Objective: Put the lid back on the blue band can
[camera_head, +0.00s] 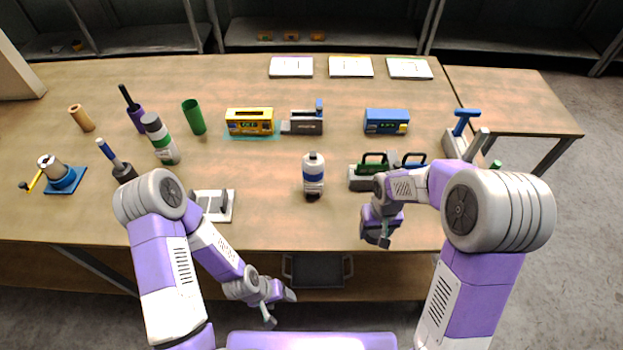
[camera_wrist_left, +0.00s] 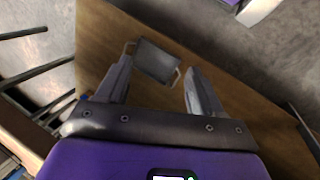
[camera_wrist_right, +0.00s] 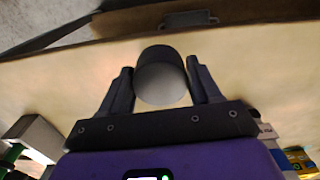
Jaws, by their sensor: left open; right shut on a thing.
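The blue band can (camera_head: 313,182) stands upright near the middle of the table, white with a blue band and a narrower grey top. My right gripper (camera_head: 377,238) is over the table's front edge, to the right of and nearer than the can. In the right wrist view my right gripper (camera_wrist_right: 161,85) is shut on a dark grey round lid (camera_wrist_right: 160,82), with its paler round face towards the camera. In the head view the lid is hard to tell from the fingers. My left gripper (camera_head: 280,307) is open and empty, low in front of the table; its parted fingers show in the left wrist view (camera_wrist_left: 158,85).
A green band can (camera_head: 160,140) and a green cup (camera_head: 194,117) stand at the left. A grey plate fixture (camera_head: 212,205) lies left of the blue band can. A green-handled block (camera_head: 362,178) stands to its right. A grey handled tray (camera_head: 318,270) sits below the front edge.

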